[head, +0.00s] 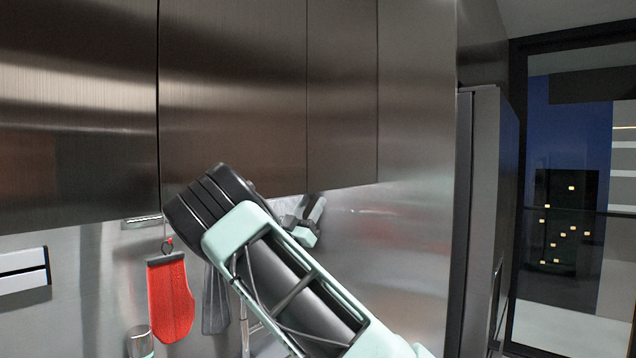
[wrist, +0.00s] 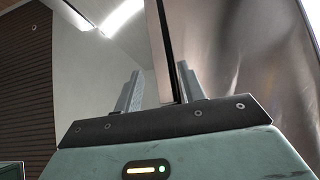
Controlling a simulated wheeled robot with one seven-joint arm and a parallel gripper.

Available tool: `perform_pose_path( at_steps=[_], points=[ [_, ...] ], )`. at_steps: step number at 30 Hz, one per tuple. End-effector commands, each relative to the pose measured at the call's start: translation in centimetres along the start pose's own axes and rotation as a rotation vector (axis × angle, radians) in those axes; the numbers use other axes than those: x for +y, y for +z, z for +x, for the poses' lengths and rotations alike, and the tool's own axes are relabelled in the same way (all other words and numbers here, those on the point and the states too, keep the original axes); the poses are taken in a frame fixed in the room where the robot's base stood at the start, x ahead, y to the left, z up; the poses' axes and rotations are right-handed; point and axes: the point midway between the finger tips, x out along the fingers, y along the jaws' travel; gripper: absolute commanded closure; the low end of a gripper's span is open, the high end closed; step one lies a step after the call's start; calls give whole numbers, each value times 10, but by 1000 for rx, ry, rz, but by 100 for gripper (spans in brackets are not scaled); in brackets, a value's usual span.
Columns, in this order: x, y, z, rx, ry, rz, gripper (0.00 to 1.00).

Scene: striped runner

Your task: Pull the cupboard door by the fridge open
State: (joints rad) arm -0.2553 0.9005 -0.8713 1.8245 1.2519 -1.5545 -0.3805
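The cupboard doors are brushed steel panels on the upper wall in the head view. The narrow door (head: 342,95) nearest the fridge (head: 485,190) appears flush with its neighbour. My gripper (head: 306,215) is at the lower edge of the doors, near the seam left of that narrow door, partly hidden by my arm. In the wrist view my gripper (wrist: 160,92) has its two fingers apart. A pale panel edge (wrist: 160,45) with a dark line beside it runs down between them. The right finger is close to this edge; a gap shows by the left finger. Firm contact cannot be made out.
A red oven mitt (head: 170,298) and a grey cloth (head: 215,300) hang under the cupboards. A wide steel door (head: 232,70) is left of the narrow one. A tall steel side panel (head: 415,170) stands beside the fridge. A glazed opening (head: 575,200) is at far right.

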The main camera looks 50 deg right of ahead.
Motion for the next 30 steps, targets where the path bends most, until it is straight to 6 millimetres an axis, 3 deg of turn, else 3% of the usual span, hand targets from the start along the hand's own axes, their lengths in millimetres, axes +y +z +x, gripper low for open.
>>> perform_pose_path(
  at_steps=[1, 7, 20, 24, 25, 30],
  points=[
    [1, -4, 14, 1, 2, -2, 60],
    [0, -2, 38, 0, 0, -1, 60],
    [0, 1, 45, -1, -1, 0, 60],
    [0, 0, 45, -1, -1, 0, 96],
    [0, 0, 45, -1, -1, 0, 100],
    [0, 1, 45, -1, -1, 0, 100]
  ],
)
